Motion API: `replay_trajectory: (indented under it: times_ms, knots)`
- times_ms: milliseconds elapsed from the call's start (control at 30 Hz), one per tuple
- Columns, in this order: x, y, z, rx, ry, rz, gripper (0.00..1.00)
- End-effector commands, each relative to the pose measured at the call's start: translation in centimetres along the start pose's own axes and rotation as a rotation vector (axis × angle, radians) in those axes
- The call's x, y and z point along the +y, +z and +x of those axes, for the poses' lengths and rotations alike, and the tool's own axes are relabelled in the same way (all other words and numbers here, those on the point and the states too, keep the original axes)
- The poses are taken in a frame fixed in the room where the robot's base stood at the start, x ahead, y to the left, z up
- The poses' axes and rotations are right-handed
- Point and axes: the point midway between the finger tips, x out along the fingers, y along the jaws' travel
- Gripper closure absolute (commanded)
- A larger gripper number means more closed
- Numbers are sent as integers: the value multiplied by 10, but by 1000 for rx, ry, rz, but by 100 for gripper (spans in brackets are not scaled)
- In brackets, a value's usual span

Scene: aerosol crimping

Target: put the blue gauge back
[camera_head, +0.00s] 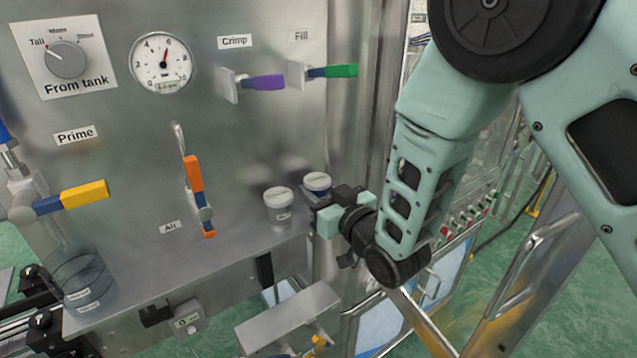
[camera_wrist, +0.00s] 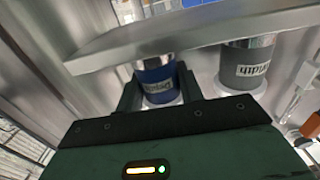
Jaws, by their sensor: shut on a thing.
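The blue gauge (camera_head: 317,183) is at the right end of the steel ledge, with a pale round cap on top. My gripper (camera_head: 317,197) reaches it from the right. In the wrist view, which shows things upside down, the fingers of my gripper (camera_wrist: 159,92) are closed on both sides of the blue gauge (camera_wrist: 157,80). Its metal end is by the edge of the shelf (camera_wrist: 160,42); I cannot tell whether it touches or is seated. A grey gauge (camera_head: 278,206) stands upright close to its left; it also shows in the wrist view (camera_wrist: 246,68).
The steel panel behind carries a purple Crimp handle (camera_head: 264,82), a green Fill handle (camera_head: 341,71), an orange Air handle (camera_head: 194,174) and a yellow handle (camera_head: 84,196). A clear cup (camera_head: 82,281) stands at left. The middle of the ledge (camera_head: 190,265) is clear.

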Motion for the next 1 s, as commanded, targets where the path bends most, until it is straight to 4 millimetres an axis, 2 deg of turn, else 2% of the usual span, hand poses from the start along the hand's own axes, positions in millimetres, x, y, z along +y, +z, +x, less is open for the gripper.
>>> replay_trajectory:
  times_ms: [267, 300, 367, 700, 1000]
  knots:
    - [0, 1, 0, 2, 0, 0, 90]
    - [0, 1, 0, 1, 0, 0, 55]
    - [0, 1, 0, 1, 0, 0, 41]
    - [0, 2, -4, 1, 0, 0, 41]
    - [1, 5, -49, 1, 1, 1, 41]
